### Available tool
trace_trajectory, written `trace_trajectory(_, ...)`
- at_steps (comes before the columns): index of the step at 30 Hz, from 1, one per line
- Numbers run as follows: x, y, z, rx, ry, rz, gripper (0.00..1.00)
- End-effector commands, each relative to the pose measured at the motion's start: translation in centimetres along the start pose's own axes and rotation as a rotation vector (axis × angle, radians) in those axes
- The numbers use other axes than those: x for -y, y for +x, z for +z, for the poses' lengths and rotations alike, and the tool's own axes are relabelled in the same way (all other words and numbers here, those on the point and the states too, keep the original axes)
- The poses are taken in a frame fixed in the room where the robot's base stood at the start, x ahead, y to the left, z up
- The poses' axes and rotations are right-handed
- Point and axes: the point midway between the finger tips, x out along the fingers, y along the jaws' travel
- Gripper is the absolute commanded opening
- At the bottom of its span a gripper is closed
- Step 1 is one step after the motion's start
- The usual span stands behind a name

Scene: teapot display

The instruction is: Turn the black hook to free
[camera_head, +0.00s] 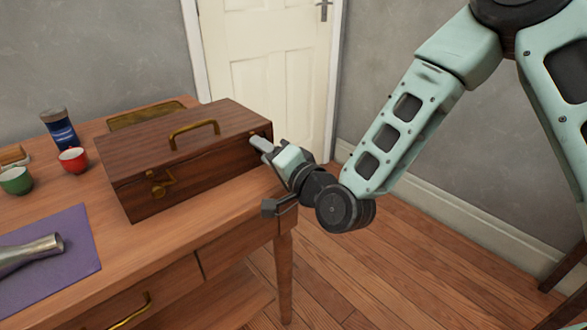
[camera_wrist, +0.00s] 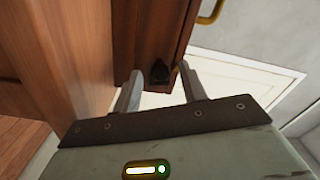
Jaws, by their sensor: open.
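The black hook (camera_wrist: 160,72) shows in the wrist view as a small dark piece on the end face of the wooden box. It lies between and just beyond the fingertips of my gripper (camera_wrist: 158,80), which is open with a finger on each side of it. I cannot tell whether the fingers touch it. The wooden box (camera_head: 170,150) stands closed on the table, with a brass handle on its lid and a brass latch on its front. In the head view my gripper (camera_head: 262,145) is at the box's right end, and the hook is hidden there.
The table (camera_head: 200,225) also holds a dark blue can (camera_head: 60,130), a red cup (camera_head: 73,160), a green cup (camera_head: 16,181) and a purple mat (camera_head: 75,235) with a metal object (camera_head: 30,252) on it.

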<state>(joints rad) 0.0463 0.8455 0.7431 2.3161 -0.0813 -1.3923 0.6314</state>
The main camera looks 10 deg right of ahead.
Motion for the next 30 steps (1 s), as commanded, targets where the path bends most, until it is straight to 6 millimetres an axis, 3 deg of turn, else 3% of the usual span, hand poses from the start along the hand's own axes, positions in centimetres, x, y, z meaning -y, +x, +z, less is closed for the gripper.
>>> trace_trajectory(11, 0.0, -8.1, 0.0, 0.003, 0.000, 0.004, 0.42)
trace_trajectory(13, 0.7, -8.0, -0.4, 0.000, 0.004, 0.003, 0.42)
trace_trajectory(30, 0.6, -9.4, -0.6, -0.003, 0.006, 0.003, 0.42)
